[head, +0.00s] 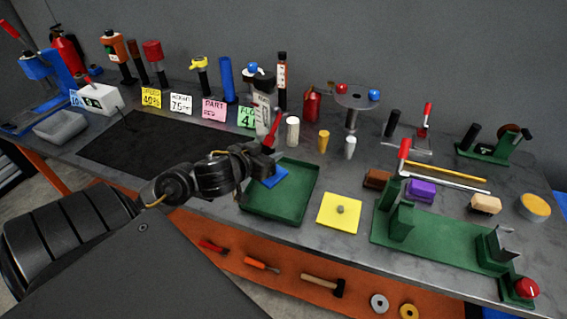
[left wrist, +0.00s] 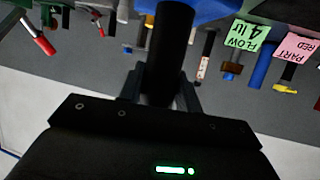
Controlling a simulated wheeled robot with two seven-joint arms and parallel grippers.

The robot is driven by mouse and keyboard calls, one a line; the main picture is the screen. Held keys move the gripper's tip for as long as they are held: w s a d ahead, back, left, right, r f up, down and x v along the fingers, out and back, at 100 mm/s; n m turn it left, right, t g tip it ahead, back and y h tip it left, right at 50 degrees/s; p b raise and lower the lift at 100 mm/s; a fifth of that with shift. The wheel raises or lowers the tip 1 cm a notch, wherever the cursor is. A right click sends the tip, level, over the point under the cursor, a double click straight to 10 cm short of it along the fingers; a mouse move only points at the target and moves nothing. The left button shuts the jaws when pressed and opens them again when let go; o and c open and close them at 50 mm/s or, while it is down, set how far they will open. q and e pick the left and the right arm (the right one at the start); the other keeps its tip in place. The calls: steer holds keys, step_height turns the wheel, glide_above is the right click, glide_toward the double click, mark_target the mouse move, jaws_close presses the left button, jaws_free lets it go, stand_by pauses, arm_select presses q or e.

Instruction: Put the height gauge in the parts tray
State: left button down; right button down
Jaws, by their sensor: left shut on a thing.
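My left gripper (head: 264,163) is shut on a dark upright post with a flat blue base, which I take to be the height gauge (head: 273,176). In the left wrist view the black post (left wrist: 168,50) stands between the fingers, with the blue base at the top of the picture. The blue base is over the far left part of the green tray (head: 283,207), which I take to be the parts tray. I cannot tell whether it touches the tray floor. The gripper hides much of the post. My right gripper is not in view.
A red-handled piece (head: 273,130) shows just behind the gripper. White (head: 292,131) and yellow (head: 323,141) cylinders stand behind the tray. A yellow plate (head: 340,213) lies right of it, then a green fixture (head: 430,240). A dark mat (head: 150,145) is clear at left.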

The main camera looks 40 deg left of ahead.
arm_select(q)
steer(key=x, duration=0.4)
steer(key=shift+s+a, duration=0.1)
steer(key=shift+a, duration=0.05)
steer(key=shift+w+a+f+b, duration=0.2)
steer(key=shift+w+f+b, duration=0.55)
steer(key=shift+f, duration=0.75)
steer(key=shift+w+a+f+b, duration=0.2)
steer(key=shift+w+f+b, duration=0.1)
steer(key=shift+w+f, duration=0.95)
steer(key=shift+w+a+f+b, duration=0.2)
steer(key=shift+w+f+b, duration=0.45)
steer(key=shift+f, duration=1.15)
steer(key=shift+f, duration=0.15)
steer(key=c, duration=1)
jaws_free()
steer(key=shift+o, duration=0.2)
